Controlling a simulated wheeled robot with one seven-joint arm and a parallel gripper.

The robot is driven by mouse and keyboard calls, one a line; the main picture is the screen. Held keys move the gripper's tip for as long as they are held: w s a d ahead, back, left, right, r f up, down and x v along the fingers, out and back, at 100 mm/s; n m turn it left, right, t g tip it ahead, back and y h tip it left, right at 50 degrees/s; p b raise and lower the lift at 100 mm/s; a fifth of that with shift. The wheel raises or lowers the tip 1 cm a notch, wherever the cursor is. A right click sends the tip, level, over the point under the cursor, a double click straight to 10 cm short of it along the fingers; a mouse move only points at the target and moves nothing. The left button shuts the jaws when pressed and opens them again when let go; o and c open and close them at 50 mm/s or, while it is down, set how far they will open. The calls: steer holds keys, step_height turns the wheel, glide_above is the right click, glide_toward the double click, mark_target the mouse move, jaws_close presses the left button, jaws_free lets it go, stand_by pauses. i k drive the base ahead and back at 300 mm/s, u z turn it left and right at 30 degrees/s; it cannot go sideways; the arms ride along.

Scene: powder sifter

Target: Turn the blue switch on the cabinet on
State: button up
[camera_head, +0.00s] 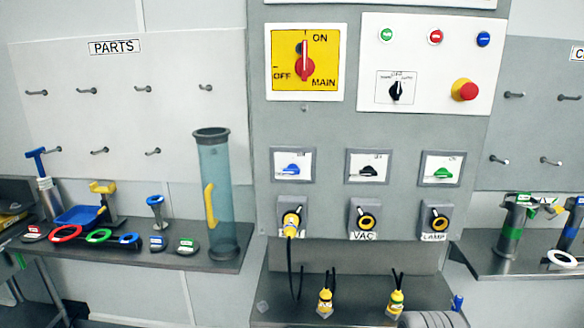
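The blue switch (291,169) is a small blue knob on a white plate in a grey frame. It is on the front of the grey cabinet (330,128), at the left of a row of three switches. Its handle appears to lie roughly sideways, and the small lettering above it is not readable. A black switch (367,171) is in the middle and a green switch (441,172) is at the right.
Above is the yellow MAIN switch (304,62), its red handle upright toward ON. Below are three sockets; a yellow plug (291,222) sits in the left one. Shelves with parts flank the cabinet, and a tall clear tube (216,200) stands at left. Space before the switches is clear.

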mark_target(293, 170)
steer(key=u, duration=0.2)
steer(key=i, duration=0.45)
steer(key=u, duration=2.5)
